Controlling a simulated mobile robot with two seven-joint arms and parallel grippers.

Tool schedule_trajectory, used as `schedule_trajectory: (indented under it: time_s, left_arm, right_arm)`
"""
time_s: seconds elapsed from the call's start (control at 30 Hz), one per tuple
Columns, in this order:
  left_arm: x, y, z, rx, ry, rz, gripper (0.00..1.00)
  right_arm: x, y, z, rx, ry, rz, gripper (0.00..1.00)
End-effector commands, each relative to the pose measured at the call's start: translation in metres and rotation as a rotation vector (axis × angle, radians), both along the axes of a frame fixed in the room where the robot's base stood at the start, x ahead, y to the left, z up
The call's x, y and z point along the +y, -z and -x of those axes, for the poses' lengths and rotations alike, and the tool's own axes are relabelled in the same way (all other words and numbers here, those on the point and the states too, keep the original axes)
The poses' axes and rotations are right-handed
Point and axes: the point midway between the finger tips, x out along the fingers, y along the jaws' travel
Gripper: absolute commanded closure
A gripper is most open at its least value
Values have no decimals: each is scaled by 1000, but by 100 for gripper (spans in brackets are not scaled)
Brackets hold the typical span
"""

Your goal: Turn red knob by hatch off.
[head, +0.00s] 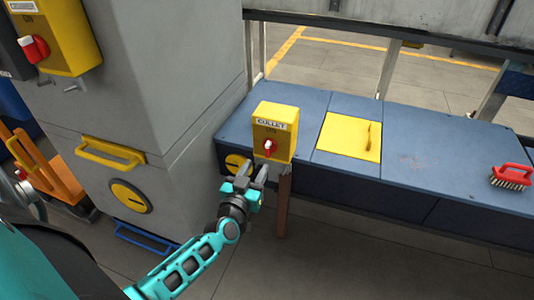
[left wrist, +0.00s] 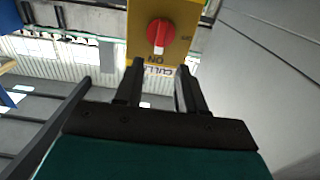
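A yellow switch box (head: 275,128) labelled CULLET stands on a brown post at the front edge of the blue bench, left of the yellow hatch (head: 345,136). Its red knob (head: 269,147) is on the front face, below the word ON. In the left wrist view the box looks upside down, and the white mark on the red knob (left wrist: 160,36) points toward ON. My left gripper (head: 254,172) is just below and in front of the knob, its fingers (left wrist: 156,72) apart with nothing between them. My right gripper is not in view.
Another yellow switch box (head: 62,35) with a red knob is on the grey cabinet (head: 180,90) at upper left. A red brush (head: 512,175) lies on the blue bench (head: 430,160) at right. An orange cart (head: 45,170) stands at left. Floor before the bench is clear.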

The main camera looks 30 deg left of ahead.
Motion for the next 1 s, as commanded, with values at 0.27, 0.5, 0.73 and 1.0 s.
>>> schedule_trajectory:
  time_s: [0.27, 0.5, 0.73, 1.0]
  left_arm:
    - [13, 2, -56, -2, 0, -1, 61]
    - [19, 1, -79, 0, 1, -1, 61]
    - [20, 0, -83, 1, 1, -1, 61]
    - [20, 0, -83, 1, 1, -1, 74]
  right_arm:
    - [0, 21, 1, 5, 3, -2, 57]
    - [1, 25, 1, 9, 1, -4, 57]
    - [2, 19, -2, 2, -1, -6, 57]
    - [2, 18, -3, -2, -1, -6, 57]
